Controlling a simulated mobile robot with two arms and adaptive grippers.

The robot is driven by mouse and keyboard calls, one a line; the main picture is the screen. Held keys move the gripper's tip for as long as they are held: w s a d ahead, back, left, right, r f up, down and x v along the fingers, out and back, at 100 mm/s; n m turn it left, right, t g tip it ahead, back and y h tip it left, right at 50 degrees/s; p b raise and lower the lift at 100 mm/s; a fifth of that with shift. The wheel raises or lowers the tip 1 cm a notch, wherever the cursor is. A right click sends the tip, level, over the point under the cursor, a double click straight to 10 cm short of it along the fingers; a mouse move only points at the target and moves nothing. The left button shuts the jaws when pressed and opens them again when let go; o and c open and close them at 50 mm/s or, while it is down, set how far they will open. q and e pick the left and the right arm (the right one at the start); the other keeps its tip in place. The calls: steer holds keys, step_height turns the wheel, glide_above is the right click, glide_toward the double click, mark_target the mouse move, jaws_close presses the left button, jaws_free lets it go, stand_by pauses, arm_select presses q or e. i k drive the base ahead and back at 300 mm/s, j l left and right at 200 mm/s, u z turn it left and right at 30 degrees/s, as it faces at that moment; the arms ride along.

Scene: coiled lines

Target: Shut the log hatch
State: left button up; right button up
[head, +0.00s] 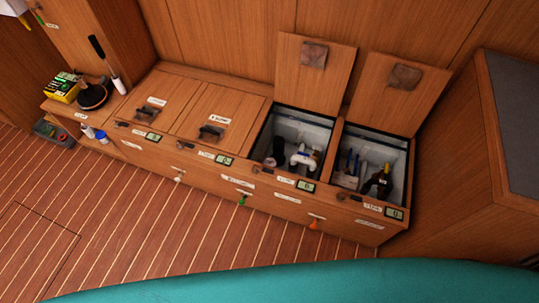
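Two hatches stand open at the right end of the wooden bench in the head view, their lids raised at the back. The left lid (293,75) is above a bin (271,120) holding a white fitting (304,159) and a dark item. The right lid (376,110) is above a bin (400,153) holding a black and yellow item (379,183) and bluish pieces. Each lid has a brown patch on its face. Labels on the bench front are too small to read, so I cannot tell which hatch is the log hatch. Neither gripper is in view.
Two shut hatches (172,87) (236,98) with dark handles lie to the left. A plunger (92,97), a yellow box (62,88) and a grey tray (50,131) are at the far left. A teal surface (300,285) crosses the bottom. The striped floor (120,220) is mostly clear.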

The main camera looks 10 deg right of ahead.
mark_target(312, 73)
steer(key=i+j, duration=0.35)
steer(key=j, duration=0.2)
steer(key=i+j, duration=0.35)
steer(key=j, duration=0.2)
steer(key=i+j+u, duration=0.1)
steer(key=i+j, duration=0.25)
steer(key=j, duration=0.2)
